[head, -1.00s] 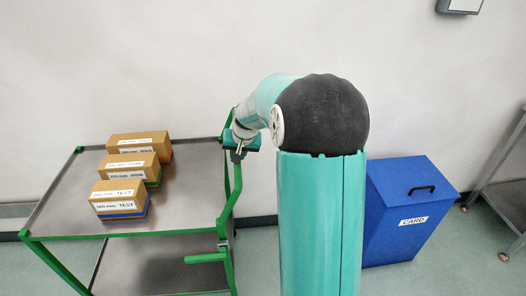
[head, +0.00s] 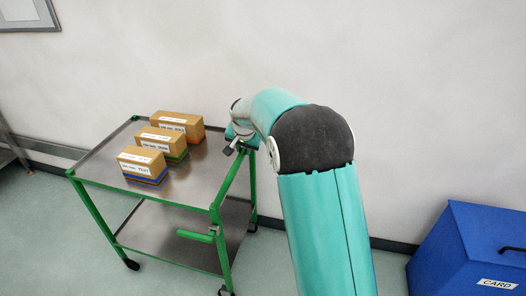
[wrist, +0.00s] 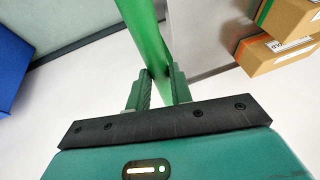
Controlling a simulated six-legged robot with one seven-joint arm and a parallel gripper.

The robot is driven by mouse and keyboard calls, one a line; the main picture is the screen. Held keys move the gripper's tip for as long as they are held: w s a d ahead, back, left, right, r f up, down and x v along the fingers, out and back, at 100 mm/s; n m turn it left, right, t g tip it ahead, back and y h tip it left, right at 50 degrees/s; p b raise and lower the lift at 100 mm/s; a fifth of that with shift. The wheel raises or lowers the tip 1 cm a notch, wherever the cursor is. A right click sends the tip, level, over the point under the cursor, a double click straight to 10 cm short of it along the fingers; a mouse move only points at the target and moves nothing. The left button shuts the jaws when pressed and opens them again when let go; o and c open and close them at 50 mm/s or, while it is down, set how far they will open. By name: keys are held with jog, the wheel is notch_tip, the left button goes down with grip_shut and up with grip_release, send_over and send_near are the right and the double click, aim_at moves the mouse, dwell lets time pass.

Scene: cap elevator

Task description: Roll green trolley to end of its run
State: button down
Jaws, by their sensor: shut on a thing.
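The green trolley (head: 207,182) has a green frame, a grey top, a lower shelf and dark wheels. It stands on the floor left of centre in the head view. My gripper (head: 231,147) is at the trolley's right end, partly hidden by my own arm. In the wrist view my gripper (wrist: 159,82) is shut on a green bar of the trolley (wrist: 146,34), with a finger on each side of it.
Three labelled cardboard boxes (head: 160,140) stand in a row on the trolley's top. A blue CARD bin (head: 450,255) is at the lower right. A pale wall runs behind. A grey rack (head: 10,145) stands at the far left. Floor left of the trolley looks clear.

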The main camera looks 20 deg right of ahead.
jog(key=shift+w+a, duration=0.45)
jog(key=shift+a, duration=0.25)
jog(key=shift+w+a, duration=0.4)
jog(key=shift+a, duration=0.3)
jog(key=c, duration=1.3)
grip_release()
jog(key=shift+o, duration=0.2)
jog(key=shift+r, duration=0.15)
jog(key=v, duration=1.3)
jog(key=shift+s+r, duration=0.15)
jog(key=shift+r, duration=0.05)
